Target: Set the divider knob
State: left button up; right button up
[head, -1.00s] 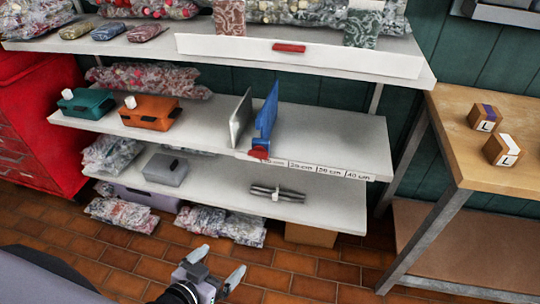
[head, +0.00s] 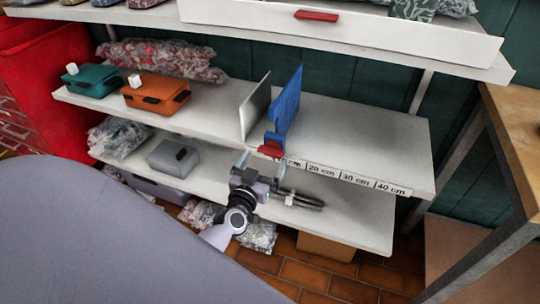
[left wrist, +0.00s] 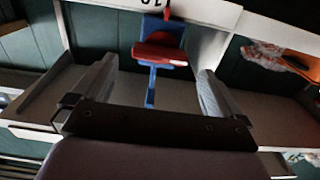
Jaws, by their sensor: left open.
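The red divider knob (head: 271,149) sits at the front foot of the blue divider (head: 287,103), on the middle shelf's front edge. In the left wrist view the knob (left wrist: 160,53) shows ahead, between the finger lines, with the blue divider (left wrist: 163,28) around and behind it. My left gripper (head: 260,164) is open and empty, just in front of and below the knob, its fingers pointing at it. In the left wrist view its fingers (left wrist: 155,88) are wide apart. I see no contact with the knob. My right gripper is not in view.
A scale strip (head: 348,178) with centimetre marks runs right of the knob. A grey upright plate (head: 255,105) stands left of the divider. Orange (head: 156,95) and teal (head: 92,80) boxes stand further left. The middle shelf's right part (head: 375,135) is clear. Dark rods (head: 303,200) lie below.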

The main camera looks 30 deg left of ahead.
aim_at(268, 154)
pick_arm(q)
jog(key=shift+b+x, duration=0.3)
jog(key=shift+x, duration=1.6)
jog(key=shift+c, duration=0.3)
jog(key=c, duration=1)
